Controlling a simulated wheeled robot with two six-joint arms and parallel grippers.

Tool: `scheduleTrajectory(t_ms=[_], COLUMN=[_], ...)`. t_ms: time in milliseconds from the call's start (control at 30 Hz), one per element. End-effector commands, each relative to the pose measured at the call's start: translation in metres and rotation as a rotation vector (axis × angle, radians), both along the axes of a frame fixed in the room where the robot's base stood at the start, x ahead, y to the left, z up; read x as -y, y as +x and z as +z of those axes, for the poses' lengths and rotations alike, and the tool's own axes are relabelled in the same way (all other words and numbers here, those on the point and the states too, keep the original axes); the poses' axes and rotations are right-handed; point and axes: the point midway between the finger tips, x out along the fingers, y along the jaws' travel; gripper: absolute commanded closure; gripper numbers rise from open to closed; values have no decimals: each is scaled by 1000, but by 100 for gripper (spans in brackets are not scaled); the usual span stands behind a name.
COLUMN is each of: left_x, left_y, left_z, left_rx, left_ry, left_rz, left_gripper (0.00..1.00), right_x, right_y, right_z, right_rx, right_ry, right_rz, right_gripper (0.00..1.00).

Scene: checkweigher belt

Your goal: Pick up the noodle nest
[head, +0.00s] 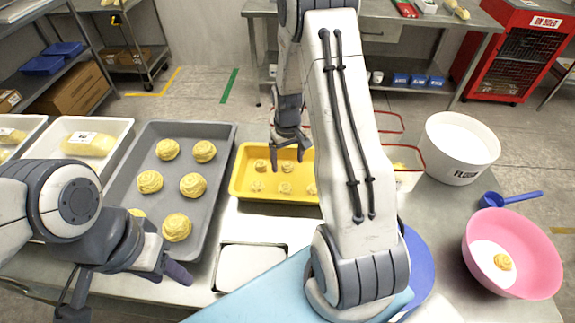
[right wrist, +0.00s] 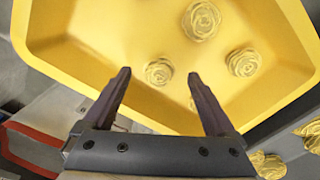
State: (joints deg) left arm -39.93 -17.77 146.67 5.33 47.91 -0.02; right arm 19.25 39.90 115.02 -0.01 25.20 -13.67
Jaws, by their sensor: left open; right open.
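Several small pale-yellow noodle nests (head: 285,188) lie in a yellow tray (head: 236,184) at the middle of the table. My right gripper (head: 289,153) is open above the tray's far part, fingers pointing down. In the right wrist view, one nest (right wrist: 158,72) shows between its open fingertips (right wrist: 158,76), with nothing held. Other nests (right wrist: 201,20) lie beyond and to the right, one partly hidden by the right finger. My left gripper (head: 125,283) is open and empty at the lower left.
A grey tray (head: 120,190) with larger yellow swirls (head: 193,185) stands left of the yellow tray. White trays (head: 70,128) are at the far left. A white flour tub (head: 462,140) and a blue scoop (head: 512,198) are at right. My right arm hides the table's centre.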

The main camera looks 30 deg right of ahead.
Motion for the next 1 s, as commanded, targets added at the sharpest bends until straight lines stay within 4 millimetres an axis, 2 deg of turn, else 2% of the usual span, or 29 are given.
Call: scheduleTrajectory(t_ms=[133, 367, 467, 600, 1000], left_x=[0, 0, 0, 0, 0], left_y=[0, 0, 0, 0, 0], left_z=[2, 2, 2, 2, 0], left_rx=[0, 0, 0, 0, 0], left_ry=[0, 0, 0, 0, 0], left_rz=[0, 0, 0, 0, 0], left_gripper=[50, 50, 50, 50, 50], right_x=[0, 0, 0, 0, 1], right_y=[0, 1, 1, 1, 1], right_z=[-13, -15, -15, -15, -8], right_rx=[1, 3, 2, 2, 3], right_ry=[0, 0, 0, 0, -1], right_rz=[0, 0, -1, -1, -1], right_gripper=[9, 9, 43, 97, 98])
